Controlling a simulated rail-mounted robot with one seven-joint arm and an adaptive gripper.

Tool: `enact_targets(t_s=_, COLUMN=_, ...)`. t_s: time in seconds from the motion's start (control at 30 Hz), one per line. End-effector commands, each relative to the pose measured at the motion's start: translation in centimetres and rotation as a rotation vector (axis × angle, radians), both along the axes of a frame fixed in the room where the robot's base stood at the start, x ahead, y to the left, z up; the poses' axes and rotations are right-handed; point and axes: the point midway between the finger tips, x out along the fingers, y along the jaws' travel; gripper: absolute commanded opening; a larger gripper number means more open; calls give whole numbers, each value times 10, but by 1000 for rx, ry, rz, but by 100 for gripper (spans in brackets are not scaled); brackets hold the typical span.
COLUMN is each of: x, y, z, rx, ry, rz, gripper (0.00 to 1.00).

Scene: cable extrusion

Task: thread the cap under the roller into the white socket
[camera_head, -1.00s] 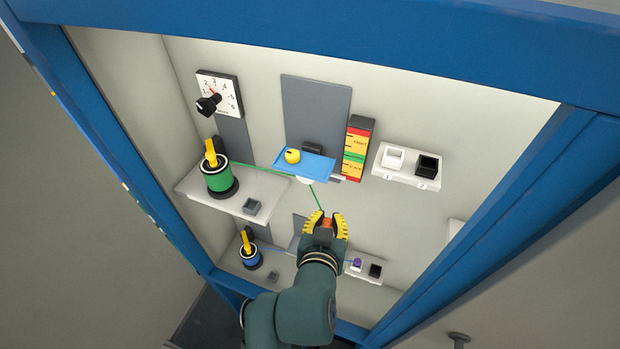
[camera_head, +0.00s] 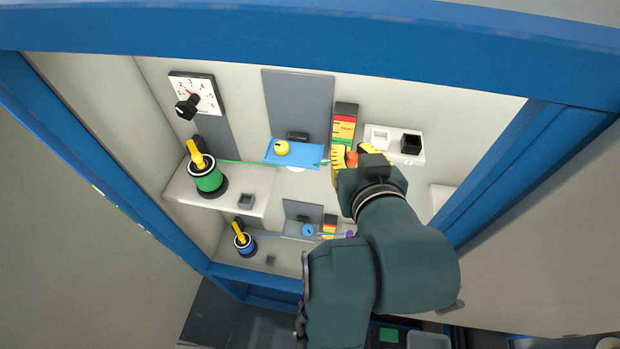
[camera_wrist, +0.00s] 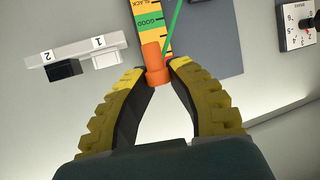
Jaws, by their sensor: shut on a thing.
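My gripper (camera_head: 355,160) is shut on the orange cap (camera_head: 351,159), whose green cable runs left towards the blue plate (camera_head: 290,154). In the wrist view the cap (camera_wrist: 155,60) stands between the fingertips, with the green cable (camera_wrist: 172,30) beyond it. The white roller (camera_head: 296,169) shows only partly below the blue plate, left of my gripper. The white socket (camera_head: 380,136) is on the wall block, up and right of the cap; it also shows in the wrist view (camera_wrist: 105,60), left of the cap and apart from it.
A black socket (camera_head: 411,144) sits right of the white one. The slack gauge (camera_head: 344,125) is just behind my gripper. A green spool (camera_head: 207,177) stands on the left shelf and a dial (camera_head: 193,95) is above it. Smaller lower-level fittings (camera_head: 308,229) are partly hidden by my arm.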

Motion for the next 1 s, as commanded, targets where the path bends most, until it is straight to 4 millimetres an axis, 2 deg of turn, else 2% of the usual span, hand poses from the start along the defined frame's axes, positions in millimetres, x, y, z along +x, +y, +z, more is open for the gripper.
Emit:
enact_targets(t_s=0.03, x=-3, y=-16, z=21, rx=0, ry=-2, rz=-29, gripper=0)
enact_targets(t_s=0.07, x=-4, y=-23, z=27, rx=0, ry=-1, rz=-42, gripper=0)
enact_targets(t_s=0.13, x=-7, y=-36, z=36, rx=1, ry=2, rz=-67, gripper=0)
enact_targets(t_s=0.23, x=-10, y=-47, z=39, rx=2, ry=5, rz=-89, gripper=0)
enact_targets(t_s=0.47, x=6, y=-54, z=37, rx=3, ry=6, rz=-94, gripper=0)
enact_targets(t_s=0.9, x=62, y=-70, z=34, rx=2, ry=4, rz=-95, gripper=0)
enact_targets(t_s=0.97, x=68, y=-72, z=31, rx=2, ry=5, rz=-94, gripper=0)
enact_targets(t_s=1.0, x=67, y=-72, z=20, rx=2, ry=6, rz=-94, gripper=0)
